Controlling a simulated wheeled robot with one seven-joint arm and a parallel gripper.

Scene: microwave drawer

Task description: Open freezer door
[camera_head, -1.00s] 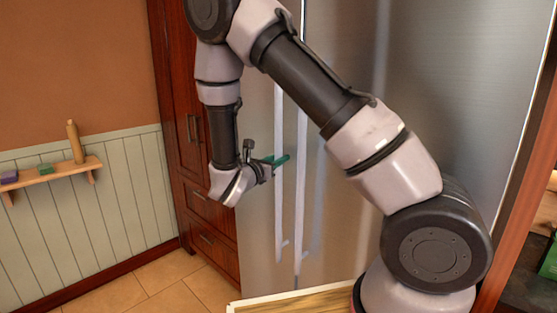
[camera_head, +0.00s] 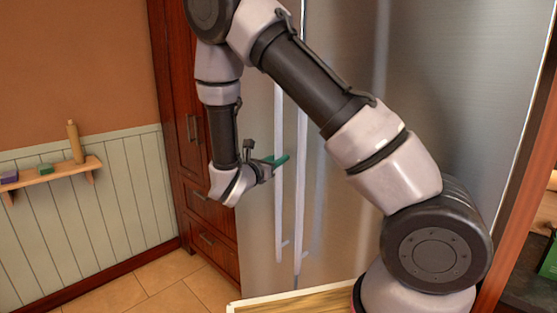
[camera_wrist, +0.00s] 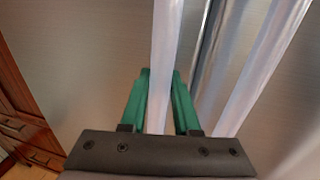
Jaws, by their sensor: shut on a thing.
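The tall steel fridge-freezer fills the middle, with two long upright white handles side by side. The left handle (camera_head: 278,215) is on the narrow left door (camera_head: 256,230). The right handle (camera_head: 300,210) stands close beside it. My gripper (camera_head: 276,160) is at about mid-height on the left handle. In the wrist view, the green fingers of my gripper (camera_wrist: 161,78) stand on either side of the left handle (camera_wrist: 164,40), shut on it. The right handle (camera_wrist: 262,70) is outside the fingers, to the right. No clear opening of the left door shows.
Dark red wooden cabinets (camera_head: 190,120) stand directly left of the fridge. A small wall shelf (camera_head: 60,172) with several items hangs further left. A wooden-topped surface (camera_head: 290,302) is at the bottom, near my base. Tiled floor (camera_head: 140,290) lies free at lower left.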

